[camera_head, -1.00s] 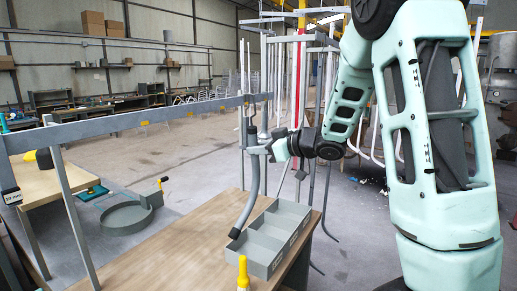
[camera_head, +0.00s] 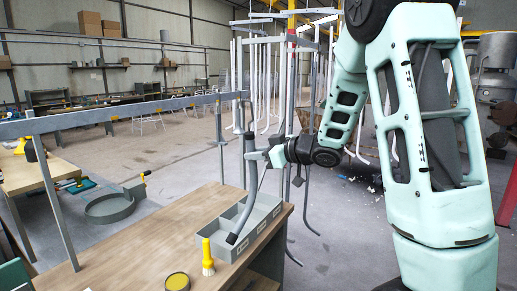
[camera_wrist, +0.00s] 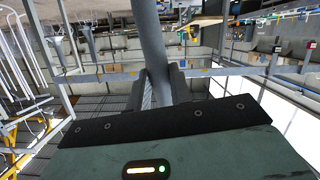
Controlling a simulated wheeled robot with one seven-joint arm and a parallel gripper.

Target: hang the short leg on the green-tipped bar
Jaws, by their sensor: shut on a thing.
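The short leg (camera_head: 250,178) is a grey tube with a bent lower end, seen near the middle of the head view. My gripper (camera_head: 262,155) is shut around it and holds it nearly upright. The leg's lower end overlaps the grey compartment tray in the picture; I cannot tell whether they touch. In the wrist view the tube (camera_wrist: 149,35) runs up from between the two dark fingers (camera_wrist: 161,88). A rack (camera_head: 291,40) with several hanging pale tubes stands behind. I cannot make out a green tip on any bar.
The grey tray (camera_head: 262,229) stands on the wooden bench (camera_head: 150,240), with a yellow brush (camera_head: 207,258) and a yellow-topped tin (camera_head: 177,282) near it. A long grey rail (camera_head: 110,114) on posts crosses the left. The concrete floor right of the bench is mostly clear.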

